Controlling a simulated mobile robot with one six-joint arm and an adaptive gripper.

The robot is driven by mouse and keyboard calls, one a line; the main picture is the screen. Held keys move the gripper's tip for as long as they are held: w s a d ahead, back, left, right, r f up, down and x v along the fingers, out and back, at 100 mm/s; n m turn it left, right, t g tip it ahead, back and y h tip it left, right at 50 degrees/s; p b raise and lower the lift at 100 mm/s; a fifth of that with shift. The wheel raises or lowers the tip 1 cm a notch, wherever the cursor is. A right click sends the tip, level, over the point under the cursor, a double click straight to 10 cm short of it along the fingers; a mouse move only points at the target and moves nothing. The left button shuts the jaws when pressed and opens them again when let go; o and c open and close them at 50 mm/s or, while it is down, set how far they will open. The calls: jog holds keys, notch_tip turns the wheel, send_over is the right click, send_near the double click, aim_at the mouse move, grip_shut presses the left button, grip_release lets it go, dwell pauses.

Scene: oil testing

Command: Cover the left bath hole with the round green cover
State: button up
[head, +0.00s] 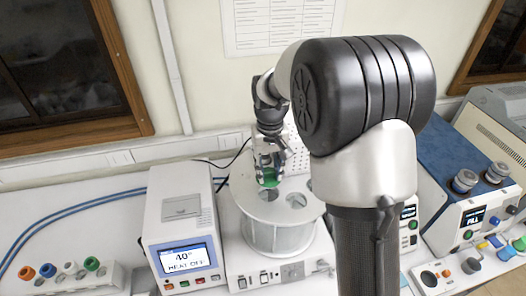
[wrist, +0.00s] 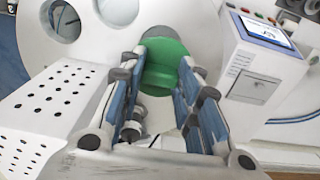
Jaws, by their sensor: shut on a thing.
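The round green cover (head: 269,178) is held between the fingertips of my gripper (head: 268,163), over the rear left part of the white round bath (head: 246,207). In the wrist view, the green cover (wrist: 166,50) shows between the two blue-padded fingers of my gripper (wrist: 168,72), which are shut on its raised grip. Two open holes show in the bath top beside it in the wrist view, one nearer (wrist: 119,10) and one farther (wrist: 64,21). The cover hides what lies directly under it, and I cannot tell whether it touches the bath top.
A white control unit with a display (head: 182,258) stands left of the bath. A perforated white panel (wrist: 50,105) lies beside the gripper in the wrist view. A blue-topped instrument (head: 445,160) stands at right, and a rack with coloured caps (head: 70,278) at far left.

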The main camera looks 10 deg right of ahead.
aim_at(269, 186)
jog(key=shift+s+f, duration=0.15)
jog(key=shift+s+f+b, duration=0.2)
jog(key=shift+f+b, duration=0.45)
jog(key=shift+w+f+b, duration=0.15)
jog(key=shift+f+b, duration=1.3)
jog(key=shift+f, duration=0.6)
jog(key=shift+f+b, duration=0.35)
jog(key=shift+f, duration=0.2)
jog(key=o, duration=0.7)
jog(key=shift+r+p, duration=3.95)
jog(key=shift+r, duration=1.65)
